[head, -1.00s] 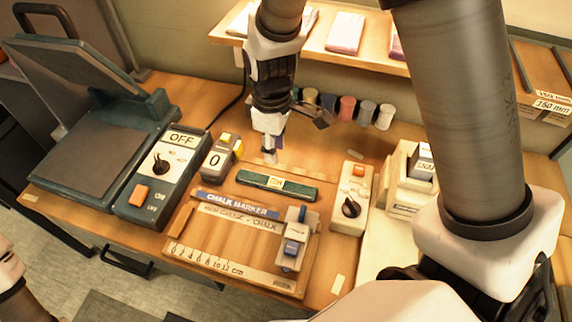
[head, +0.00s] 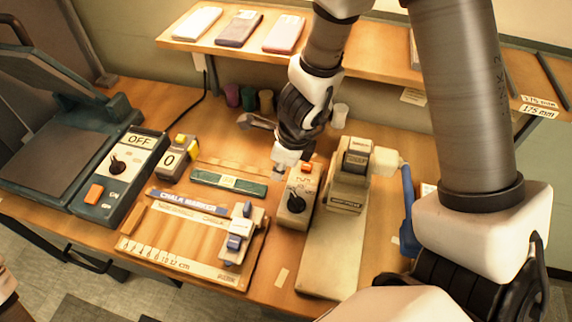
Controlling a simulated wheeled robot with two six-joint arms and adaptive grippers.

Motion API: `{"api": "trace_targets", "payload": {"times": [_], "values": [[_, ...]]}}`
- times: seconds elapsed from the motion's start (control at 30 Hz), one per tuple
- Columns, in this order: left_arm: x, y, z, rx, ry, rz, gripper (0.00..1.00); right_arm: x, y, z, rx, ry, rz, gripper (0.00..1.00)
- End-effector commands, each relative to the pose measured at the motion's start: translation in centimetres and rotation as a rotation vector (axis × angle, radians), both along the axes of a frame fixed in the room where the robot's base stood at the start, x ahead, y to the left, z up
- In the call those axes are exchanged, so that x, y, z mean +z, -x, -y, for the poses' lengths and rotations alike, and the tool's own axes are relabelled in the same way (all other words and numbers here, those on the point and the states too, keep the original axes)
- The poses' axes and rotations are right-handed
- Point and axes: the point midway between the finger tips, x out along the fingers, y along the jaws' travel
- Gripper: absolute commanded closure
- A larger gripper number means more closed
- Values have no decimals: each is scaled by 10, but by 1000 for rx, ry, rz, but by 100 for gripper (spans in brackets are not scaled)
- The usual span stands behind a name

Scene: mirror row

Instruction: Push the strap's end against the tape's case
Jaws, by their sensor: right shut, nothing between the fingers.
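The tape's case (head: 178,157) is grey with yellow parts and shows a 0. It stands to the right of the grey OFF box. A thin tan strip (head: 232,168), which looks like the strap, lies flat on the table to the right of the case. Its left end is close to the case; I cannot tell whether they touch. My right gripper (head: 279,173) is shut and empty, pointing down by the strip's right end. Contact with the strip cannot be made out. My left gripper is out of view.
A green bar (head: 229,183) lies in front of the strip. A dial box (head: 297,201) stands close to the right of my gripper, with a beige machine (head: 349,180) beyond. A wooden board (head: 185,240) lies in front. A shelf (head: 375,62) runs above the back.

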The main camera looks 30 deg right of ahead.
Motion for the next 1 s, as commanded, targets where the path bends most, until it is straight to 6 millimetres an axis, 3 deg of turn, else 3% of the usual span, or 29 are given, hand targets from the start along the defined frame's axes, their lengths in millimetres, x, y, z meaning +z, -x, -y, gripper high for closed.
{"api": "trace_targets", "payload": {"times": [0.03, 0.1, 0.33, 0.77, 1.0], "values": [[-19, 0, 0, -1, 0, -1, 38, -21, -2, -1, 0, 0, 0, 100], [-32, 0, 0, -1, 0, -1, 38, -35, -5, -4, 1, 0, 0, 100], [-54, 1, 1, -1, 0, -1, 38, -65, -11, -10, 2, 0, 1, 100], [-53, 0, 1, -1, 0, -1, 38, -67, -13, -12, 3, 0, 1, 100], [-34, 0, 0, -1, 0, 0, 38, -65, -34, -30, 6, 2, 1, 100]]}}
